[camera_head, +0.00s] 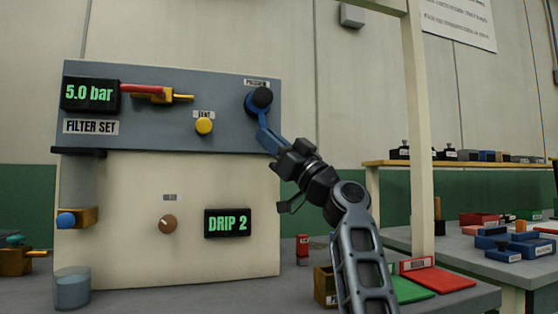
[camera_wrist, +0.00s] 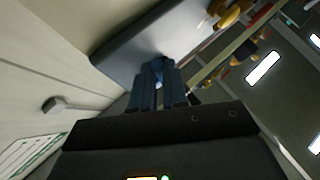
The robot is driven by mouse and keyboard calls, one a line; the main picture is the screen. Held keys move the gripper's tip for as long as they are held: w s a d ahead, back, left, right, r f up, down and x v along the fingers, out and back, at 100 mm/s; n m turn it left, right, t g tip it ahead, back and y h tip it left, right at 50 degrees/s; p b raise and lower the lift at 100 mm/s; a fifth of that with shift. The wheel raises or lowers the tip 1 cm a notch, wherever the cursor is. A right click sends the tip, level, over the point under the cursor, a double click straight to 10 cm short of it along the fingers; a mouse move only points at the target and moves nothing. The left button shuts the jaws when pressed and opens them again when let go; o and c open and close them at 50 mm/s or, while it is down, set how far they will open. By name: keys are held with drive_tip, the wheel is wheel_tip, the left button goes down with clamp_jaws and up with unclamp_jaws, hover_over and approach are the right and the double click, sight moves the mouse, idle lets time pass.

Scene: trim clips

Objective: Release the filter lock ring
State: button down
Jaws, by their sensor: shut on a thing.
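A blue ring with a black hub (camera_head: 261,98) and a blue handle (camera_head: 264,125) is on the right end of the grey panel labelled FILTER SET. The handle points down and slightly right. My gripper (camera_head: 273,143) is shut on the lower end of this handle, to the lower right of the hub. In the wrist view my dark fingers (camera_wrist: 157,88) close around a blue piece (camera_wrist: 158,66), and most of the handle is hidden. I cannot tell for sure that this blue part is the filter lock ring.
The panel (camera_head: 180,128) also carries a display (camera_head: 90,95) reading 5.0 bar, a red lever (camera_head: 142,88) on a yellow valve and a yellow knob (camera_head: 204,126). Below are a brown knob (camera_head: 168,224) and a DRIP 2 display (camera_head: 228,222). A pale post (camera_head: 419,140) stands right of my arm.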

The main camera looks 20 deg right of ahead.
drive_tip(key=shift+a+f+m+t+h+b, duration=0.15)
drive_tip(key=shift+a+m+t+h+b, duration=0.2)
drive_tip(key=shift+m+t+b, duration=0.35)
drive_tip(key=shift+a+f+m+t+h+b, duration=0.1)
drive_tip(key=shift+a+m+t+h+b, duration=0.15)
drive_tip(key=shift+m+t+h+b, duration=0.45)
drive_tip(key=shift+r+m, duration=0.1)
drive_tip(key=shift+m, duration=0.2)
drive_tip(key=c, duration=1.1)
unclamp_jaws()
drive_tip(key=shift+a, duration=0.1)
drive_tip(key=v, duration=0.8)
drive_tip(key=shift+r+p, duration=0.1)
drive_tip(key=shift+p, duration=0.2)
